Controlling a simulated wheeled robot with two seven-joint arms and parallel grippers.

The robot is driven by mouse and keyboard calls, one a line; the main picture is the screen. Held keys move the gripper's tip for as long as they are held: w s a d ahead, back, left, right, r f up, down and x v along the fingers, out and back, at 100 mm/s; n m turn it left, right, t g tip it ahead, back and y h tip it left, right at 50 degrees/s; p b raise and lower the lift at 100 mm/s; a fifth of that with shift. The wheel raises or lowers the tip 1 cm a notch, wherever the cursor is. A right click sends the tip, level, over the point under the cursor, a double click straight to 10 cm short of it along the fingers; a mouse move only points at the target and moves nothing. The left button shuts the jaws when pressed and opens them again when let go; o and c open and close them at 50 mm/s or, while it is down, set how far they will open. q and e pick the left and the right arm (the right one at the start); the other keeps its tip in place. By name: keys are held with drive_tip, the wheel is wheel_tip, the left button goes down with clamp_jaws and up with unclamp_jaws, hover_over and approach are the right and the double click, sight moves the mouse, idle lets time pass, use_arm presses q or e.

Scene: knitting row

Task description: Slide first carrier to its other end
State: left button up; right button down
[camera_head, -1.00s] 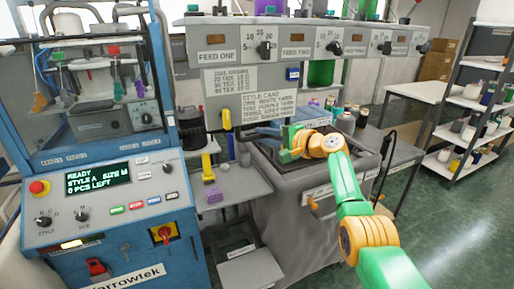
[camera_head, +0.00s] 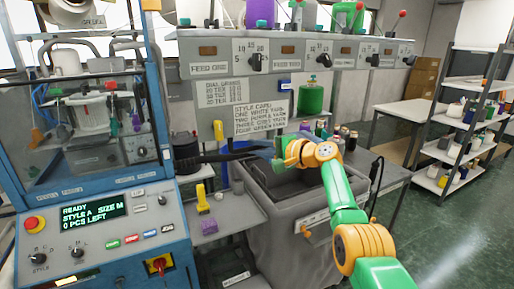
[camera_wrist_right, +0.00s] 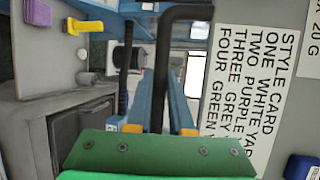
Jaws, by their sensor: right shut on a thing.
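My right gripper (camera_head: 264,151) reaches in from the right with its blue fingers pointing left. In the right wrist view, the gripper (camera_wrist_right: 163,85) is shut on a black bent bar (camera_wrist_right: 167,40), seemingly the first carrier's handle. The bar runs down between the two blue fingers. In the head view the dark bar (camera_head: 222,156) stretches left from the fingertips towards the blue-framed machine (camera_head: 165,100). The far end of the bar and its rail cannot be made out. My left gripper is not in view.
A grey feed panel (camera_head: 300,85) with knobs and a style card (camera_head: 261,118) stands just behind the gripper. A grey open bin (camera_head: 290,205) is below it. A yellow part (camera_head: 203,200) and a purple block (camera_head: 209,226) sit on a shelf at left. Shelving (camera_head: 465,130) stands far right.

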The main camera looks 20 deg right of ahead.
drive_tip(key=shift+d+r, duration=0.1)
drive_tip(key=shift+r, duration=0.4)
drive_tip(key=c, duration=0.8)
unclamp_jaws()
drive_tip(key=shift+w, duration=0.1)
drive_tip(key=shift+f, duration=0.15)
drive_tip(key=shift+f, duration=0.1)
drive_tip(key=s+b, duration=0.2)
drive_tip(key=b, duration=0.1)
drive_tip(key=shift+s+d+f, duration=0.1)
drive_tip(key=shift+d, duration=0.3)
drive_tip(key=b+v, duration=0.2)
drive_tip(key=v, duration=0.3)
drive_tip(key=shift+r+b, duration=0.4)
